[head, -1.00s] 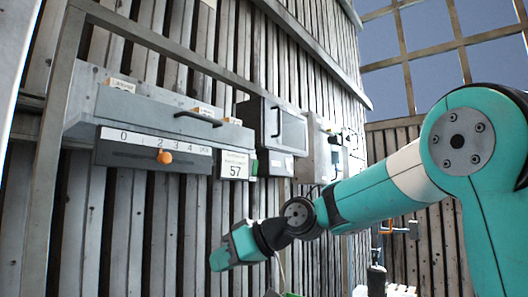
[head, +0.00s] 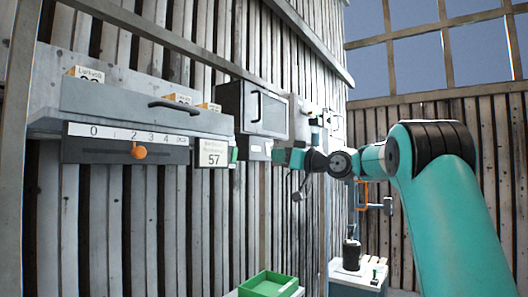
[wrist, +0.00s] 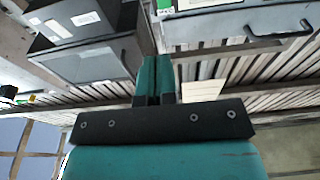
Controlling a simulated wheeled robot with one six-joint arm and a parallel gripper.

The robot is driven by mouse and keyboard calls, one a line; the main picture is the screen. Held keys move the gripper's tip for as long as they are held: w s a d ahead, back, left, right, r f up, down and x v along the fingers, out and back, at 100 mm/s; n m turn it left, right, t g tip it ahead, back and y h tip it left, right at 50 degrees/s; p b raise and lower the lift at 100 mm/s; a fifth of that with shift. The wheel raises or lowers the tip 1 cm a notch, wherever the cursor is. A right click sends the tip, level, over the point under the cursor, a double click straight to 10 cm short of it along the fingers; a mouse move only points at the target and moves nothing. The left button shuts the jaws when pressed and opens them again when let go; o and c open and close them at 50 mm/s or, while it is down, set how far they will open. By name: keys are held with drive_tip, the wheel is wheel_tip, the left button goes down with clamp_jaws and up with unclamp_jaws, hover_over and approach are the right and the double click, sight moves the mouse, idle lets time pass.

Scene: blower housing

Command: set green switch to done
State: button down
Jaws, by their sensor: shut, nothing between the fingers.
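The green switch (head: 233,154) is a small green piece at the right edge of the white sign (head: 212,153) reading 57. Its setting and any lettering are too small to read. In the wrist view, which is upside down, a green piece that looks like the same switch (wrist: 165,4) shows at the top edge, beyond my fingertips. My gripper (head: 278,156) is shut and empty. In the head view it appears right of the switch at about the same height, by the lower edge of the black box. It also shows in the wrist view (wrist: 158,62), fingers together.
A grey drawer housing (head: 140,102) with a black handle and an orange slider knob (head: 138,152) is at left. The black box (head: 262,108) with a glass front is close to my gripper. A green tray (head: 268,284) lies below. Open room lies before the wall.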

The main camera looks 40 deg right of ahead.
drive_tip(key=p, duration=0.8)
approach(234, 147)
drive_tip(key=x, duration=0.4)
drive_tip(key=shift+w+a+r, duration=0.15)
drive_tip(key=shift+w+r, duration=0.05)
drive_tip(key=shift+w, duration=0.05)
drive_tip(key=shift+w+a+f, duration=0.1)
drive_tip(key=shift+w+a, duration=0.1)
drive_tip(key=shift+w, duration=0.45)
drive_tip(key=shift+w+a, duration=0.1)
drive_tip(key=shift+w, duration=0.1)
drive_tip(key=s+d+r+b, duration=0.1)
drive_tip(key=s+d+b, duration=0.1)
drive_tip(key=s, duration=0.4)
drive_tip(key=s+d+r+b, duration=0.2)
drive_tip(key=s+b, duration=0.3)
drive_tip(key=s, duration=0.2)
drive_tip(key=shift+d, duration=0.4)
